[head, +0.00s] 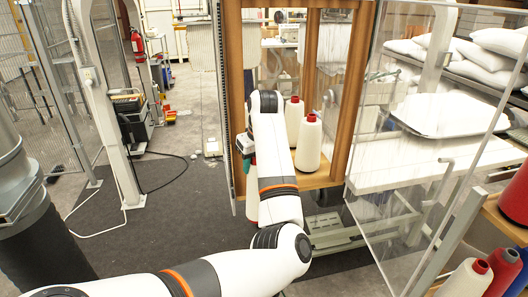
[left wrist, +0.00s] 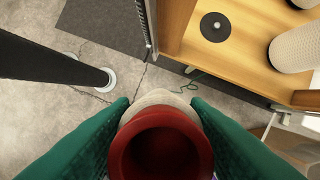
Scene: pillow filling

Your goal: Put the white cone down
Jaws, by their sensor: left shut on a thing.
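My left gripper (head: 250,166) is in front of the wooden frame in the head view, pointing down. It is shut on the white cone (head: 251,204), which is mostly hidden behind my forearm. In the left wrist view the cone's red hollow tip (left wrist: 162,150) sits between the green fingers, with a little of its pale body showing beyond. The held cone is beside the wooden shelf (left wrist: 245,62), apart from the black round holder (left wrist: 214,27). My right gripper is not in view.
Two white cones with red tips, one in front (head: 308,146) and one behind (head: 293,122), stand on the shelf. A clear door panel (head: 415,165) stands open on the right. More cones (head: 467,279) are at the lower right. The floor at left is mostly clear.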

